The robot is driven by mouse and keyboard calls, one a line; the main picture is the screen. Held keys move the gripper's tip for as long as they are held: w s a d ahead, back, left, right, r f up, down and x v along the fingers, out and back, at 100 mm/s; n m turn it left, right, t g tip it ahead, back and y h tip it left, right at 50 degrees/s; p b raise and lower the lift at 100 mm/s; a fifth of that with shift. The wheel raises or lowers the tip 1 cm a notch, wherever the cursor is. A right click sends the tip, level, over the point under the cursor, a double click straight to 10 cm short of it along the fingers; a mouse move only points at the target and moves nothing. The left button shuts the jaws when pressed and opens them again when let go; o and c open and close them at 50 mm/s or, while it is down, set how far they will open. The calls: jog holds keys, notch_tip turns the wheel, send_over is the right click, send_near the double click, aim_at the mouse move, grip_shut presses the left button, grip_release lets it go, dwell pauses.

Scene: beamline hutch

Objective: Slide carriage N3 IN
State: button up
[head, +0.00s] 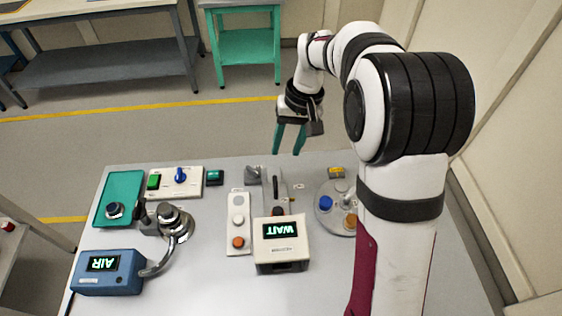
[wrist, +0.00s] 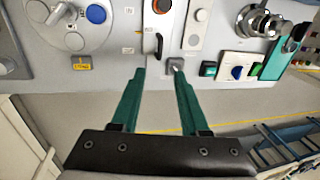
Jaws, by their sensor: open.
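My gripper (head: 287,153) hangs beyond the far edge of the grey bench, with its two green fingers pointing down. In the wrist view the gripper (wrist: 159,72) is open and empty, with its fingertips apart near the bench edge. A slotted grey slide plate (head: 273,190) with a dark upright handle lies behind the WAIT box. In the wrist view the dark handle (wrist: 158,44) stands on the pale plate ahead of the fingers, apart from them. I take this for the carriage; its small labels are too blurred to confirm N3. The box hides the plate's near end.
A grey block (head: 253,174) stands beside the plate's far end. The WAIT box (head: 282,257), a button strip (head: 238,240) and a round dial plate (head: 325,222) crowd around. A chrome valve (head: 178,222) and an AIR box (head: 107,283) stand left.

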aim_at(276, 182)
jog(key=f, duration=0.4)
jog(key=a+f, duration=0.1)
jog(key=f, duration=0.3)
jog(key=a+f, duration=0.1)
jog(key=f, duration=0.2)
jog(key=shift+a+f, duration=0.2)
jog(key=shift+f, duration=0.2)
jog(key=shift+c, duration=0.3)
grip_shut()
jog(key=shift+r, duration=0.1)
